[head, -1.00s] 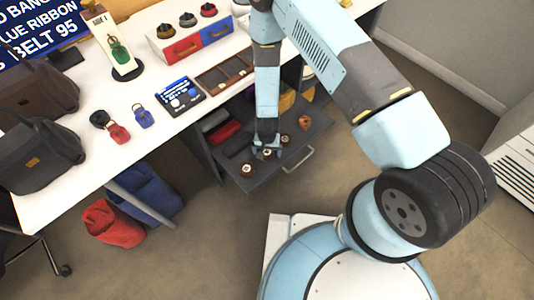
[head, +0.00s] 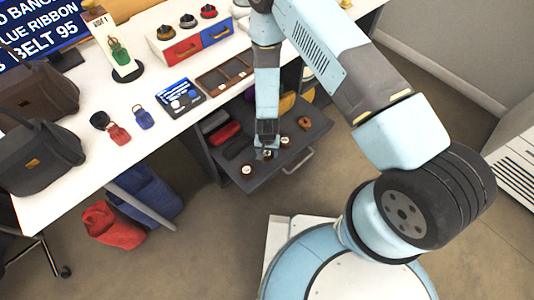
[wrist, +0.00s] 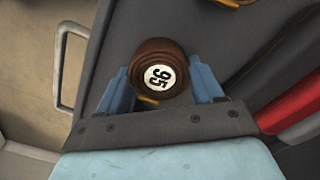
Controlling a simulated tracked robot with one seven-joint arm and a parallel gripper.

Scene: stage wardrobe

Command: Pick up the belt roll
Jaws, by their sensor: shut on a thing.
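The belt roll (wrist: 159,72) is a brown coil with a white round label reading 95, seen from above in the wrist view. My gripper (wrist: 160,90) has a blue finger on each side of it and is shut on it. In the head view my gripper (head: 267,148) reaches down into the open grey drawer (head: 230,173), and the held roll (head: 267,155) shows just below the fingers. I cannot tell whether the roll is clear of the drawer floor. Two similar rolls with white labels lie close by, one at left (head: 246,170) and one at right (head: 286,142).
An orange-brown coil (head: 304,123) lies further right in the drawer. A red case (head: 224,134) and dark cases lie along its left side. The drawer handle (head: 299,161) is at the front. The white tabletop (head: 185,140) with bags, key tags and a tray borders the drawer.

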